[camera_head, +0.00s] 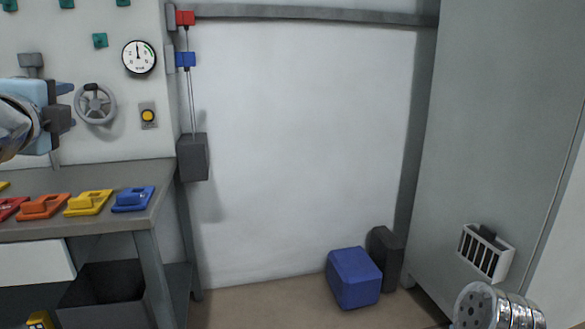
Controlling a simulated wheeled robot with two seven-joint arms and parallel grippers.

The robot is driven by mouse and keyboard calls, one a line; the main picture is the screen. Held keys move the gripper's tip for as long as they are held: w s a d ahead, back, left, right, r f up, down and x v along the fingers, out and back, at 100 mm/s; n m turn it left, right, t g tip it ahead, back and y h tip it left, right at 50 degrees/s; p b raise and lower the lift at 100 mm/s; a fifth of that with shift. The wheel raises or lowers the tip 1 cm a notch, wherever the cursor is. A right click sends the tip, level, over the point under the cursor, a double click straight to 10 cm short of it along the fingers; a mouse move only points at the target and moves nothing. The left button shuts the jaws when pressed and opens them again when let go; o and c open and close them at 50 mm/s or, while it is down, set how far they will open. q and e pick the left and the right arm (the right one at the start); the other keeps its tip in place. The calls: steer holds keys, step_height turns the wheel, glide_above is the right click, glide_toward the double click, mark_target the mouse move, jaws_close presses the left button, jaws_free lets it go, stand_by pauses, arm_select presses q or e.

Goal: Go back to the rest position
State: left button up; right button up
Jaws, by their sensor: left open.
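My left gripper (68,105) is at the left edge, with its light blue body and dark fingers pointing right. Its fingers are apart, with nothing between them. It is in front of the panel wall, above the grey workbench (110,175) and left of the handwheel (96,104). A silver, rounded part of my own arm shows at the bottom right. My right gripper is not in view.
Red, orange, yellow (88,203) and blue (133,199) pieces lie in a row on the workbench. A dark open bin (105,285) stands below. A blue box (354,278) is on the floor by a tall grey cabinet (490,120). The middle floor is clear.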

arm_select(q)
steer(key=w+d+f+n+g+h, duration=0.15)
steer(key=w+d+f, duration=0.25)
steer(key=f, duration=0.6)
steer(key=w+d+f+g+h, duration=0.2)
steer(key=w+d+f, duration=0.25)
steer(key=f, duration=0.55)
steer(key=w+d+f+n+g+h, duration=0.1)
steer(key=w+d+f+g+h, duration=0.2)
steer(key=f, duration=0.7)
steer(key=d+f+n+g, duration=0.2)
steer(key=d+f+n, duration=0.15)
steer(key=f, duration=1.05)
steer(key=s+d+f+n+g+h+p, duration=0.1)
steer(key=s+d+f+n+g, duration=0.2)
steer(key=f, duration=0.7)
steer(key=s+d+f+n+g+h, duration=0.1)
steer(key=s+d+f+n, duration=0.15)
steer(key=s+f, duration=0.5)
steer(key=s+d+f+n+g, duration=0.2)
steer(key=s+f+n, duration=0.1)
steer(key=s+f, duration=0.4)
steer(key=s+d+f+n+g, duration=0.1)
steer(key=s+f+n, duration=0.3)
steer(key=s+f, duration=0.4)
steer(key=s+g, duration=0.1)
steer(key=s, duration=0.1)
steer(key=shift+s+d+f+p, duration=0.15)
steer(key=shift+s+d+p, duration=0.2)
steer(key=shift+d+p, duration=0.05)
